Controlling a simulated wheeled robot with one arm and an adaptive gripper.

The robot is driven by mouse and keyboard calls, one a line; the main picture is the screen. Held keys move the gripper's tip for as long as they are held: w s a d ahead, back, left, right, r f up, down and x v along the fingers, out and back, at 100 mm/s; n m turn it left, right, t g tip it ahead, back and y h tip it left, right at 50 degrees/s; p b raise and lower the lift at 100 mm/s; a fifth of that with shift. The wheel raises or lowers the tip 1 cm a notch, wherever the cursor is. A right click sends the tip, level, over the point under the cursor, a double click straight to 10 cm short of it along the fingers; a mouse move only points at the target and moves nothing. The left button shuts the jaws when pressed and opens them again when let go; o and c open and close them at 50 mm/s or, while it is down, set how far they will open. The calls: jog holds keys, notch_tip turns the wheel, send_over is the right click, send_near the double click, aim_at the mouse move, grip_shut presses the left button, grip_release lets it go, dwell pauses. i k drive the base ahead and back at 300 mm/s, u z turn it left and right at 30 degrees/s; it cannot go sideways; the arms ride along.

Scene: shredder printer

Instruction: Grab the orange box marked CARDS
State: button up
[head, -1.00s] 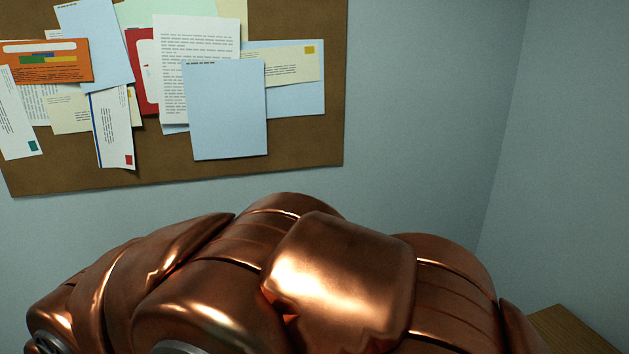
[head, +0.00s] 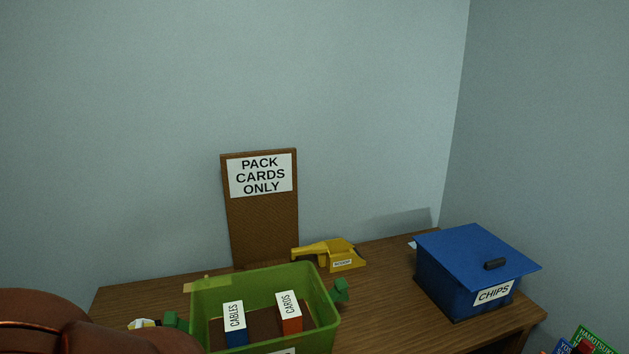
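The orange box marked CARDS (head: 291,325) stands inside a green bin (head: 210,290) on the wooden table, toward the bin's right side. Its white label faces up and toward me. A blue box marked CABLES (head: 236,337) stands to its left in the same bin, with a gap between them. The bin's front wall is partly cut off by the bottom edge. A copper-coloured part of my arm shows at the bottom left. My gripper is not in view.
A sign reading PACK CARDS ONLY (head: 260,176) stands behind the bin. A yellow tool (head: 335,255) lies behind it. A blue lidded box marked CHIPS (head: 465,285) stands at the table's right. Bare wooden tabletop (head: 385,290) lies between bin and CHIPS box.

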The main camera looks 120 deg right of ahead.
aim_at(289, 316)
jog(key=z, duration=4.05)
